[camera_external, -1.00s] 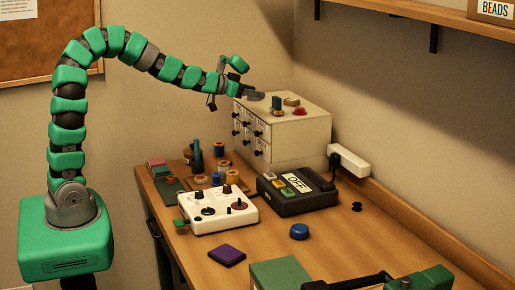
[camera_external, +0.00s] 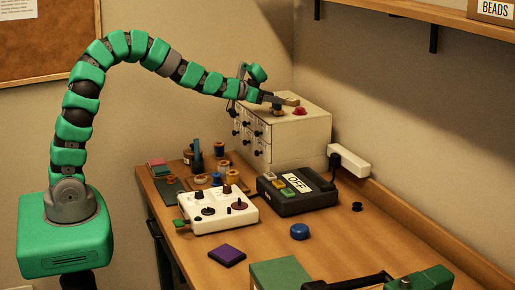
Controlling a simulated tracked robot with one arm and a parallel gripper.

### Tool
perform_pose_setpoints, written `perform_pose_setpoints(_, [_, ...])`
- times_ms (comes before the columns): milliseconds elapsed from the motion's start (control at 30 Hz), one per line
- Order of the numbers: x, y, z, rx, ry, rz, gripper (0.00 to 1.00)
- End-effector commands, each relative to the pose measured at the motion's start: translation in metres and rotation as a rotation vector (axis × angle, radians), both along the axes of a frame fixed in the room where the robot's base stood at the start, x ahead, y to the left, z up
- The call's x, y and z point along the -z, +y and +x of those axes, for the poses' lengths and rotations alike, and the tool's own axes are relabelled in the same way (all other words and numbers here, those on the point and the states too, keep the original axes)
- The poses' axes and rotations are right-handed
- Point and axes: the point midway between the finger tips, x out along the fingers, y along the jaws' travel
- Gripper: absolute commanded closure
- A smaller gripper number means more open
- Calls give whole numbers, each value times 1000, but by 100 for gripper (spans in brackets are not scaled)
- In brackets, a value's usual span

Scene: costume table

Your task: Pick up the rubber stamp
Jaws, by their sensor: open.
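Small things stand on top of the white drawer cabinet (camera_external: 304,136): a tan block (camera_external: 292,101), a red piece (camera_external: 300,112) and a small brown piece (camera_external: 278,112). I cannot tell for sure which is the rubber stamp; the tan block may be it. My gripper (camera_external: 274,99) is open, above the cabinet top, close to the left of the tan block and just above the brown piece. It hides the upright dark blue piece there. Whether a finger touches anything is too small to tell.
A white control box (camera_external: 220,208), a black device marked OFF (camera_external: 298,192) and several spools (camera_external: 222,168) stand on the wooden table (camera_external: 345,232). A blue round piece (camera_external: 299,231) and a purple square (camera_external: 227,255) lie in front. A power strip (camera_external: 349,160) is right of the cabinet.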

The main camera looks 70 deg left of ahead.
Motion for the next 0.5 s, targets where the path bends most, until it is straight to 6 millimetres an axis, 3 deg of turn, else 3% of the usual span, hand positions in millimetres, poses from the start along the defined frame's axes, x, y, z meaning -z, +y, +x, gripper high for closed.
perform_pose_setpoints(200, [0, 0, 1, 0, -1, 0, 39])
perform_pose_setpoints(367, [0, 0, 0, 0, -1, 0, 84])
perform_pose_setpoints(500, [0, 0, 0, 0, -1, 0, 85])
